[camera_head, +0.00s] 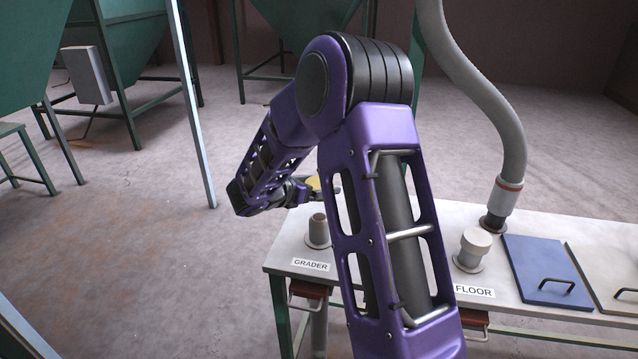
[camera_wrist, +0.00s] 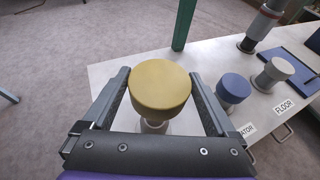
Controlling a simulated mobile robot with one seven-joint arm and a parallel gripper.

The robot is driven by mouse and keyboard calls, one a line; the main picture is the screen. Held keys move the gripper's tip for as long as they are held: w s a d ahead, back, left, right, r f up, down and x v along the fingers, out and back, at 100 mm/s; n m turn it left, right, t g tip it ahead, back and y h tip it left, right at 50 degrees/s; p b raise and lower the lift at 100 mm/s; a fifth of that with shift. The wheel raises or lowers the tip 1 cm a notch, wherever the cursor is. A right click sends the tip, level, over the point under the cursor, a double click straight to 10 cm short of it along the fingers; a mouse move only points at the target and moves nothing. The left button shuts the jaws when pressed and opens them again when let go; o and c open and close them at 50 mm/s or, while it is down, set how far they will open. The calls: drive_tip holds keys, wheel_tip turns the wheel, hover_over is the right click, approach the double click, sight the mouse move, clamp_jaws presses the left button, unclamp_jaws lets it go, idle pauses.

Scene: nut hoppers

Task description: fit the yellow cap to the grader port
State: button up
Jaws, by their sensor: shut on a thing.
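The yellow cap (camera_wrist: 160,88) is round, flat-topped and upright between the fingers of my gripper (camera_wrist: 160,78) in the wrist view. My gripper is shut on it. In the head view the cap (camera_head: 313,183) shows partly behind my arm, above the bench's left end. The grader port (camera_head: 318,232) is a grey, open-topped upright stub on a round flange, behind the GRADER label (camera_head: 311,265). The cap is above and apart from it in the head view. A pale stub shows under the cap in the wrist view; I cannot tell whether it is the port.
The pale bench (camera_head: 285,245) has a FLOOR port with a pale cap (camera_head: 476,240), a grey hose (camera_head: 505,130) and a blue lid (camera_head: 548,270). A blue cap (camera_wrist: 233,88) stands right of my gripper. A green post (camera_wrist: 183,25) rises beyond. Open floor lies left.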

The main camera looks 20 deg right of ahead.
sight(318, 218)
drive_tip(key=shift+f+b, duration=2.3)
drive_tip(key=shift+f, duration=2.25)
drive_tip(key=o, duration=1)
drive_tip(key=p+v, duration=0.2)
drive_tip(key=v, duration=1.5)
drive_tip(key=shift+a, duration=0.2)
